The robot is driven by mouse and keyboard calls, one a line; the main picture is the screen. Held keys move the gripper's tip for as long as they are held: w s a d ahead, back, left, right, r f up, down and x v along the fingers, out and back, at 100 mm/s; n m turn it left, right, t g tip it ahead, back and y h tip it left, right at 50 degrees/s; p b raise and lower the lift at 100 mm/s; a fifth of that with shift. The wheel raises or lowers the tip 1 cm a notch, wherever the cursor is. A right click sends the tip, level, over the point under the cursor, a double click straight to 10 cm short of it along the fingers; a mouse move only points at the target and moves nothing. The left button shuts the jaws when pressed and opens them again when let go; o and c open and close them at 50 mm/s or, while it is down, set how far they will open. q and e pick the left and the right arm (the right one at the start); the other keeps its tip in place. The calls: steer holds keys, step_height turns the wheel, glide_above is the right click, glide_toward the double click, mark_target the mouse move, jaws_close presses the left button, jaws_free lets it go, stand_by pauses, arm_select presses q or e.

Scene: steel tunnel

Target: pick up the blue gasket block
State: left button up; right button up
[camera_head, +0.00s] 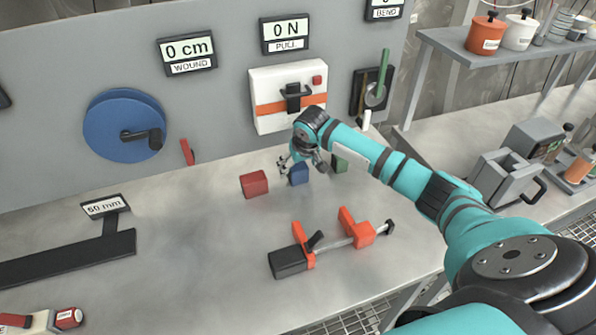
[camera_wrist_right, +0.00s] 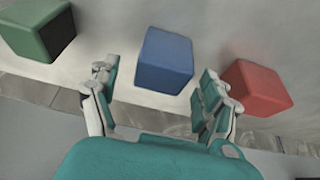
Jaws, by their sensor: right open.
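The blue gasket block (camera_head: 299,174) sits on the grey bench between a red block and a green block. In the right wrist view the blue block (camera_wrist_right: 165,61) lies ahead of the space between my fingers, nearer the top of the picture. My right gripper (camera_head: 298,162) is close to the blue block in the head view and partly hides its surroundings. In the wrist view my right gripper (camera_wrist_right: 160,90) is open, with nothing between its fingers. Whether a finger touches the block cannot be told. My left gripper is not in view.
A red block (camera_head: 254,184) stands left of the blue one, and a green block (camera_head: 340,163) stands right of it. An orange and black clamp (camera_head: 330,243) lies nearer on the bench. A panel with a blue wheel (camera_head: 124,125) and a white box (camera_head: 288,95) rises behind.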

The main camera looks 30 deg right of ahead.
mark_target(297, 165)
steer(key=x, duration=0.3)
steer(key=shift+w, duration=0.2)
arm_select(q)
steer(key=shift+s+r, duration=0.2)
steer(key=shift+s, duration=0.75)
arm_select(e)
steer(key=shift+c, duration=0.3)
steer(key=c, duration=1.3)
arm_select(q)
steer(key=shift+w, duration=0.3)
arm_select(e)
steer(key=shift+o, duration=0.2)
